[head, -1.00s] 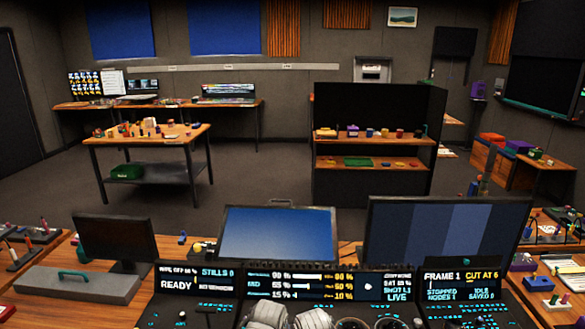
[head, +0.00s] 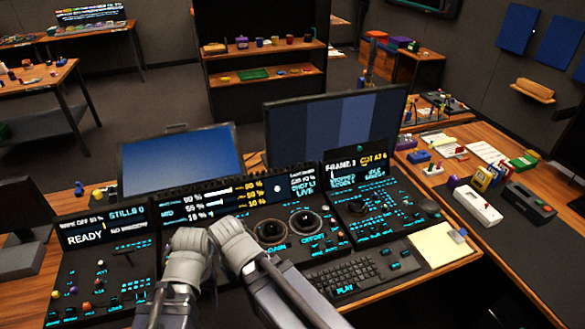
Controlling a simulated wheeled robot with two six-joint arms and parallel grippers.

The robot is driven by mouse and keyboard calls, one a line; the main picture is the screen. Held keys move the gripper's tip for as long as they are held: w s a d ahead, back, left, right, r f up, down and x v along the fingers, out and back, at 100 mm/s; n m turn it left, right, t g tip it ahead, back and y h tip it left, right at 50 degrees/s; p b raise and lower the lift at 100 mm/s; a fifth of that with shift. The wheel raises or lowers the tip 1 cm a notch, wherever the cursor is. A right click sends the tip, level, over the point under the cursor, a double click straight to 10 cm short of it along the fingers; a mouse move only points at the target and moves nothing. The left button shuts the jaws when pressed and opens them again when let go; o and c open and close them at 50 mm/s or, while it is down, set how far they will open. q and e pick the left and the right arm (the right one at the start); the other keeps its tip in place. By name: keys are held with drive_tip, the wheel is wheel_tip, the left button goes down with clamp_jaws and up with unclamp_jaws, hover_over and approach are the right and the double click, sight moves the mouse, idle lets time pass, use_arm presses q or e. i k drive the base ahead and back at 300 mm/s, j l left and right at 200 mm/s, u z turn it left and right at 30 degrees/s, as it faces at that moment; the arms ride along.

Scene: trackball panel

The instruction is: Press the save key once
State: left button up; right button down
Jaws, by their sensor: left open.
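A dark control panel (head: 330,249) with lit cyan labels spans the desk in front of me. Its right section has a small status screen (head: 356,171), keys and knobs, with a dark keyboard (head: 345,276) below. Most key labels are too small to read, and I cannot tell which key is the save key. My left gripper (head: 190,240) is open over the panel's middle-left part, its fingers hard to make out. My right arm lies beside it, with no right fingers visible. Both arms hide part of the panel.
Two trackballs (head: 304,222) sit at the panel's middle. A blue monitor (head: 180,160) and a striped monitor (head: 335,125) stand behind. A yellow notepad (head: 437,244) lies right of the keyboard. The right side desk holds a white device (head: 477,205) and several small items.

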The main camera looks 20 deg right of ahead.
sight(396, 266)
drive_tip(key=l+z, duration=0.2)
drive_tip(key=z, duration=0.15)
drive_tip(key=l+z, duration=0.2)
drive_tip(key=z, duration=0.15)
drive_tip(key=i+l+z, duration=0.1)
drive_tip(key=z, duration=0.75)
